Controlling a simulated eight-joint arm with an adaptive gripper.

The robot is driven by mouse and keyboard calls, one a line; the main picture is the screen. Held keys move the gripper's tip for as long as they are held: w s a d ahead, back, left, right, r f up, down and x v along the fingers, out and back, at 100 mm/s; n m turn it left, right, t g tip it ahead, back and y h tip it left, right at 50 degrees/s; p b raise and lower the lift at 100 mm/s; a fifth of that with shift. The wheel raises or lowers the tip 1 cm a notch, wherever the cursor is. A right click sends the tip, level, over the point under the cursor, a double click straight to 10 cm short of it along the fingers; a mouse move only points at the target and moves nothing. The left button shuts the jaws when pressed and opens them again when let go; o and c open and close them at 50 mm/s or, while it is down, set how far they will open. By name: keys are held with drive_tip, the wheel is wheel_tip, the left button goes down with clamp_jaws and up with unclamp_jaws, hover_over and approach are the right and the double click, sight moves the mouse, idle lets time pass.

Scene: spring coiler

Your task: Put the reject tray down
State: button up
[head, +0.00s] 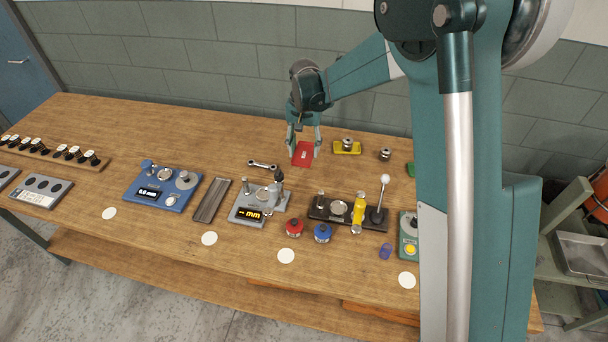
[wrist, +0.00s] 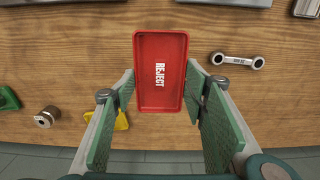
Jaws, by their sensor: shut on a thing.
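The reject tray (wrist: 148,100) is a shallow red rectangular tray with the white word REJECT on its floor. It is empty. In the head view the red tray (head: 301,158) is at the back middle of the wooden bench. My gripper (wrist: 160,92) is shut on the tray, with one green finger pad at each long side. In the head view my gripper (head: 304,146) points down at the tray. I cannot tell whether the tray touches the bench top or is slightly above it.
A yellow tray (head: 347,148) with a metal part stands just right of the tray. A small wrench-like gauge (head: 262,166) lies to the left, and a metal cylinder (head: 385,155) farther right. Several instruments line the bench's front, including a grey display unit (head: 250,208). Bench around the back left is clear.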

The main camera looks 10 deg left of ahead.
drive_tip(key=shift+f, duration=0.15)
hover_over(304, 173)
drive_tip(key=shift+f, duration=3)
drive_tip(key=shift+f, duration=1.85)
drive_tip(key=shift+f, duration=0.2)
drive_tip(key=o, duration=1)
drive_tip(key=shift+r, duration=0.15)
wheel_tip(304, 173, up, 12)
drive_tip(key=shift+r, duration=0.1)
